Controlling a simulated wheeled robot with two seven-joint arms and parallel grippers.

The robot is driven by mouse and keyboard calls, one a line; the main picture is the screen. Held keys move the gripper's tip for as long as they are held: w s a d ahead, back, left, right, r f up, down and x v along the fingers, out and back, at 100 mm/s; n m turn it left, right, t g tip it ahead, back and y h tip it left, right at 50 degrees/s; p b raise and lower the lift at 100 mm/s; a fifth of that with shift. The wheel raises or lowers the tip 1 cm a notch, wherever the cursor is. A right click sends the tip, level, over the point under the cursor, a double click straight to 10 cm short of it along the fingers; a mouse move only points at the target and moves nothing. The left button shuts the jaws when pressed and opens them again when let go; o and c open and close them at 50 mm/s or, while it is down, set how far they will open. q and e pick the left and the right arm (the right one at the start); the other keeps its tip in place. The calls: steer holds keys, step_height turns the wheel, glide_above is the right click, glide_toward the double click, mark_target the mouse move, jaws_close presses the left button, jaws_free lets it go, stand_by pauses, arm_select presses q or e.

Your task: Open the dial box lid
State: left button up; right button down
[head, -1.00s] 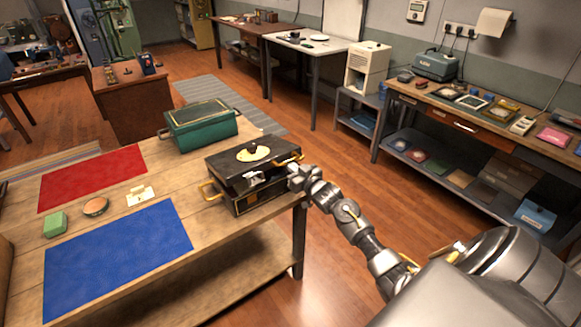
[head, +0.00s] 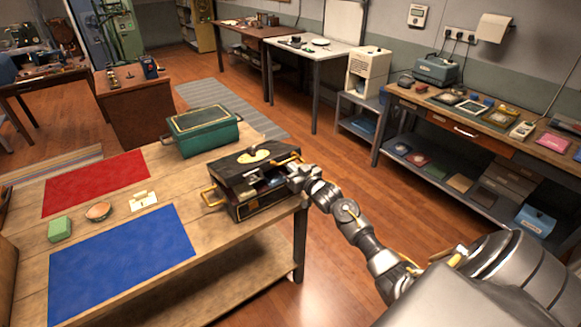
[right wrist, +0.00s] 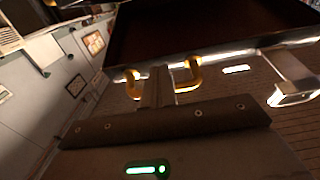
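The dial box is a black box (head: 236,207) with gold trim at the right end of the wooden table, with a pale round dial (head: 254,156) on its lid (head: 228,168). The lid is tilted partly up, and a gap with small items inside shows under it. A brass handle (head: 210,197) stands at its left end. My right gripper (head: 291,178) is at the box's right front. In the right wrist view, its closed fingers (right wrist: 157,88) are between the two legs of a yellow handle (right wrist: 189,74) below a dark panel; they hide the handle's middle. My left gripper is out of view.
A green box (head: 202,133) stands close behind the black box. A red mat (head: 97,183), a blue mat (head: 122,262), a green block (head: 60,229), a round brown item (head: 98,211) and a cream item (head: 144,201) lie to the left. Floor right of the table is clear.

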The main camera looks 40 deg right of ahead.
mark_target(288, 154)
steer(key=shift+w+r+p, duration=0.2)
steer(key=shift+r+p, duration=0.2)
steer(key=shift+r, duration=0.2)
steer(key=shift+w+r+p, duration=0.2)
steer(key=shift+r+p, duration=0.15)
steer(key=shift+r, duration=0.35)
steer(key=shift+w+r+p, duration=0.4)
steer(key=shift+r+p, duration=0.1)
steer(key=shift+r, duration=0.25)
steer(key=shift+w+r, duration=0.15)
steer(key=shift+r, duration=0.25)
